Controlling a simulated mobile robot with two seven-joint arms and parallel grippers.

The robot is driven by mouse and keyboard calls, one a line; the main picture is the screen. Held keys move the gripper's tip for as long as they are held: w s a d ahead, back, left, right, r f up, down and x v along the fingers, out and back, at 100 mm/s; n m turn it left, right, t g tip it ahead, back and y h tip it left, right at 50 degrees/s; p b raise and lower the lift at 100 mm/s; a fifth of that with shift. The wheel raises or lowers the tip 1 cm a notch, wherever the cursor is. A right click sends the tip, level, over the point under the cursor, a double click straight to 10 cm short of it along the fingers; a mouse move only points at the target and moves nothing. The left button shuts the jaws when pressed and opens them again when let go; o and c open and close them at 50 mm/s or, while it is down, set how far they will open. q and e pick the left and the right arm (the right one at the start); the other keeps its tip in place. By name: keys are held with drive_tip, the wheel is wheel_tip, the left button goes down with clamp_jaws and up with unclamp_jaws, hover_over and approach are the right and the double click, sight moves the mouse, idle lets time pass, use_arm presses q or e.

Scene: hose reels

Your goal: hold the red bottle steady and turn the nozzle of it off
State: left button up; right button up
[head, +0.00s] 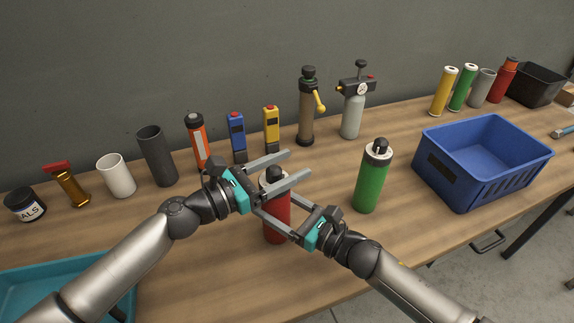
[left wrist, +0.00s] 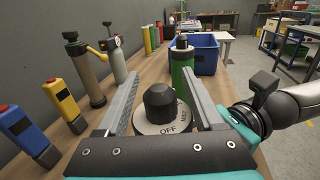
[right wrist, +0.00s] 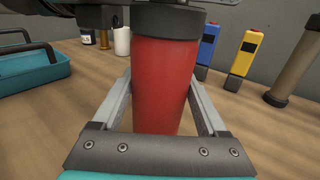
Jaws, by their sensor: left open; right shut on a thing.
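The red bottle (head: 277,217) stands upright on the wooden table, in front of me near the middle. It fills the centre of the right wrist view (right wrist: 165,85). My right gripper (head: 277,212) is shut on its red body, one finger on each side. My left gripper (head: 287,168) is open at the bottle's top, its fingers on either side of the black nozzle (left wrist: 160,102) and apart from it. The left wrist view shows the nozzle above a light collar ring (left wrist: 168,128) marked "OFF", with other lettering partly turned from view.
A green bottle (head: 373,180) stands to the right, with a blue crate (head: 447,179) beyond it. A row of tools, cups and canisters lines the wall, including a yellow device (head: 271,130) and a blue device (head: 237,138). A teal tray (head: 35,288) lies at front left.

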use_arm(q)
clamp_jaws()
idle(0.6)
